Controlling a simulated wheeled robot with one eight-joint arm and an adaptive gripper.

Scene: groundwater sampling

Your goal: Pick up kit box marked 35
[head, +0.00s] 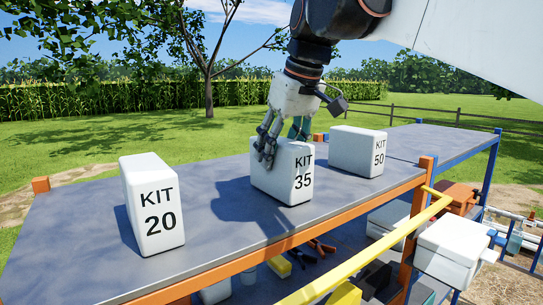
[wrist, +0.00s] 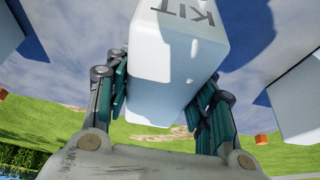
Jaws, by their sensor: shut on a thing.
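The white kit box marked 35 (head: 287,176) stands upright on the grey top of the rack, near the middle. My gripper (head: 283,142) reaches down on it from above and behind, with its fingers on either side of the box's upper part. In the wrist view my gripper (wrist: 165,100) is shut on the box (wrist: 170,60), with a finger pad against each side. The upside-down letters KIT show there, and the number is out of that view. The box appears to rest on the rack top; a small gap cannot be told.
A white kit box marked 20 (head: 152,204) stands to the left, and one marked 50 (head: 357,151) stands to the right. The rack top (head: 85,230) has bare room between boxes. A yellow bar (head: 370,255) runs along the front, and a white box (head: 452,250) sits at lower right.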

